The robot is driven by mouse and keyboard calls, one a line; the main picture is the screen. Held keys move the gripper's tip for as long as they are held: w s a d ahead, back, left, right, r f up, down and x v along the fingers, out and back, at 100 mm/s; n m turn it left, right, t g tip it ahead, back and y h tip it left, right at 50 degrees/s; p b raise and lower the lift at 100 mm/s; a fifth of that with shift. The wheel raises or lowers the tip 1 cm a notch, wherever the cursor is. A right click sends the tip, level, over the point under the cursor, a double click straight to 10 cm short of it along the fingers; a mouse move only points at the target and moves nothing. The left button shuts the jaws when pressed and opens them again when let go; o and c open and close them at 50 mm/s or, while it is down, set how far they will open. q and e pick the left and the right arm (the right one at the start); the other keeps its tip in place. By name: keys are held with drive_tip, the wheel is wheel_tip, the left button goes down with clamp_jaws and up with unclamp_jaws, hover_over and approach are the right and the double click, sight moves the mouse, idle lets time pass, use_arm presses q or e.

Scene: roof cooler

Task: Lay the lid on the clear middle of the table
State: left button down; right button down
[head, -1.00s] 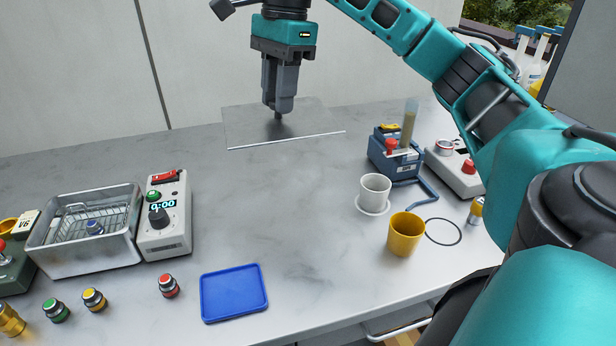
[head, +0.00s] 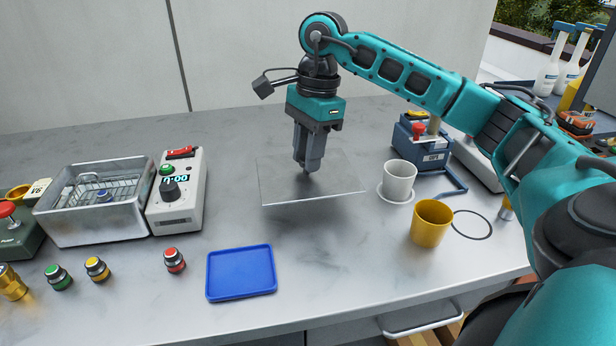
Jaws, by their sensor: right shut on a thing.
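The lid (head: 276,190) is a thin clear flat sheet near the middle of the table (head: 350,260). It looks about level, with a bright front edge. My right gripper (head: 307,170) points straight down and is shut on the lid near its middle, probably on a handle that the fingers hide. I cannot tell whether the lid touches the table top or hangs just above it. My left gripper is not in view.
Left are an open metal bath (head: 95,225) with a rack and a control box (head: 177,195). A blue tray (head: 241,272) and several buttons lie in front. Right are a white cup (head: 399,180), a yellow cup (head: 431,223), a black ring (head: 473,238) and a blue device (head: 422,150).

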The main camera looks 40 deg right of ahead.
wheel_tip(320, 180, down, 4)
drive_tip(key=shift+r+b, duration=0.1)
drive_tip(key=shift+b, duration=0.25)
drive_tip(key=shift+f, duration=0.55)
drive_tip(key=c, duration=0.9)
unclamp_jaws()
use_arm(q)
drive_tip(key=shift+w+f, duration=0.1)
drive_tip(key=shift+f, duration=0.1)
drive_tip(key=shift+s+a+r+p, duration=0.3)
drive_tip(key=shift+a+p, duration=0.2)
drive_tip(key=shift+p, duration=0.55)
use_arm(e)
drive_tip(key=r, duration=0.4)
drive_tip(key=d+r, duration=0.1)
drive_tip(key=r, duration=0.7)
drive_tip(key=shift+s+d+r, duration=0.1)
drive_tip(key=shift+d+r, duration=0.05)
drive_tip(key=shift+d, duration=0.25)
